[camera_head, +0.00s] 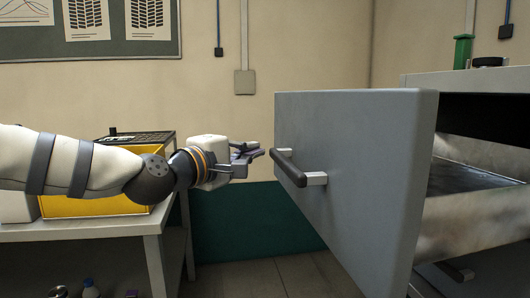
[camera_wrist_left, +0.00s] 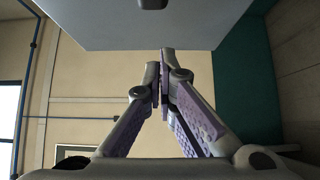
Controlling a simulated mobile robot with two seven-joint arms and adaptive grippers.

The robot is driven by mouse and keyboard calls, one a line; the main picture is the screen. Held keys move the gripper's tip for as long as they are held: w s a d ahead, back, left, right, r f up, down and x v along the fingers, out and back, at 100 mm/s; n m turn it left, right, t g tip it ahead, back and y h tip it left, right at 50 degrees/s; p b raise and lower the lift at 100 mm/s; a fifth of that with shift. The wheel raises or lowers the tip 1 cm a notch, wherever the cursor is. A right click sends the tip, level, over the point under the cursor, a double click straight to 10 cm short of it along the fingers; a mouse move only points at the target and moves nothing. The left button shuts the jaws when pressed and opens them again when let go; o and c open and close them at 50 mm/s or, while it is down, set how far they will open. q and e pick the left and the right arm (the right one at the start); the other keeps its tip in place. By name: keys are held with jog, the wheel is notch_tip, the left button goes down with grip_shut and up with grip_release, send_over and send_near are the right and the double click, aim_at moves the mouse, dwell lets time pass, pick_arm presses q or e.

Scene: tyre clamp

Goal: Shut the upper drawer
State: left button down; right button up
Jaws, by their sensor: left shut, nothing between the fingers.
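The upper drawer (camera_head: 350,165) is pulled far out of the grey cabinet (camera_head: 470,80) at the right of the head view. Its grey front carries a dark bar handle (camera_head: 288,168) on light mounts. My left gripper (camera_head: 258,153) is shut and empty, just left of the handle at about its height. A small gap seems to lie between the fingertips and the handle. In the left wrist view the shut fingers (camera_wrist_left: 164,55) point toward the pale drawer front (camera_wrist_left: 120,25). My right gripper is in neither view.
A table (camera_head: 100,230) with a yellow box (camera_head: 90,208) stands at the left, under my left arm. A green object (camera_head: 462,52) stands on the cabinet top. Tiled floor (camera_head: 290,275) shows between table and drawer.

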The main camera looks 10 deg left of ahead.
pick_arm(q)
jog(key=d, duration=0.3)
jog(key=shift+w+d+r, duration=0.1)
jog(key=shift+w, duration=0.3)
